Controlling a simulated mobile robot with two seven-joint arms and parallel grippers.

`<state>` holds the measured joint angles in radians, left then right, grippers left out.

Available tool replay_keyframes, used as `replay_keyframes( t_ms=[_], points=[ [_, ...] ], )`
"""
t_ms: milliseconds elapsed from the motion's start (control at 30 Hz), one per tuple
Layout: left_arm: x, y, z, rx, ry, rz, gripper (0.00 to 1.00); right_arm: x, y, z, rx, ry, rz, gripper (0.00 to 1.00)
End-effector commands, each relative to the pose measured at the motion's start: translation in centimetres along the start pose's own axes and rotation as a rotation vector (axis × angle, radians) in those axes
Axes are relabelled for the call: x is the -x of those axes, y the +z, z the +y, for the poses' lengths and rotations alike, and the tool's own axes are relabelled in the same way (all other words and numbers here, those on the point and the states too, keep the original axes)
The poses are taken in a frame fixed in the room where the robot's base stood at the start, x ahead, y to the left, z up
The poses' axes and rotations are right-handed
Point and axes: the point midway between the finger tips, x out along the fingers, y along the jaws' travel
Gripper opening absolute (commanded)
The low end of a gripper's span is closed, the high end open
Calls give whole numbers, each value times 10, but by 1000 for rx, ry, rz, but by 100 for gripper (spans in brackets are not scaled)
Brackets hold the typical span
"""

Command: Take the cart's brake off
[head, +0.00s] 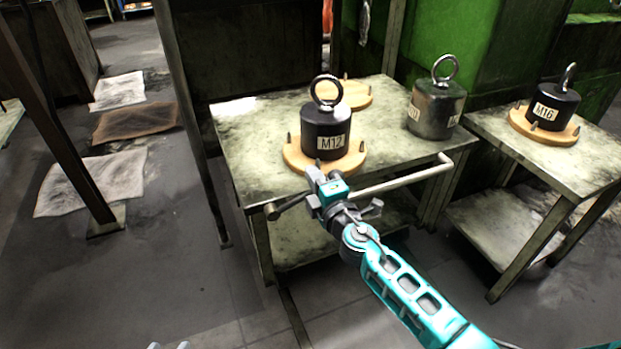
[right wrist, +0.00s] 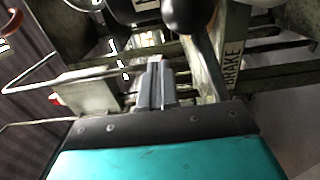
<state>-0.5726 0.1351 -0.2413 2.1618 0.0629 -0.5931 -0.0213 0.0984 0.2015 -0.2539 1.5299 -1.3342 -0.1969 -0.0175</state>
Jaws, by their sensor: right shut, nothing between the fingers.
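The cart (head: 240,150) is a worn metal table with a pale push handle (head: 405,179) along its near side. My right gripper (head: 316,180) is at this near side, in front of the M12 weight. In the right wrist view its fingers (right wrist: 155,85) are together with nothing between them. A dark lever with a round black knob (right wrist: 188,14) stands just right of the fingers, apart from them in the picture. The word BRAKE (right wrist: 235,62) is on a pale strip beside it. Small grey tips at the bottom edge may be my left gripper (head: 168,345).
The black M12 weight (head: 326,135) stands on a round wooden base on the cart. A steel weight (head: 435,108) and an empty wooden base (head: 350,95) are behind it. A second table (head: 590,165) with the M16 weight (head: 555,105) is close at right. Floor is open at left front.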

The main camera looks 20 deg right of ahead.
Motion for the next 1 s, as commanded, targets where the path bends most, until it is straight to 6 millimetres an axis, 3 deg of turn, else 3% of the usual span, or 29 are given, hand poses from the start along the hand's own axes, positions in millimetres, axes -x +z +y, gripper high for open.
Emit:
replay_keyframes(
  t_ms=[300, 500, 1000],
  points=[
    [-1, -2, -3, -1, -5, 11, 43, 64, 0, -2, 0, -4, 0, 0],
    [-4, 4, -4, -1, -8, 5, 43, 92, 0, -2, 0, -3, 0, 0],
    [-5, 6, -5, -3, -9, -1, 43, 95, 0, 0, 1, -2, 0, 0]
  ],
)
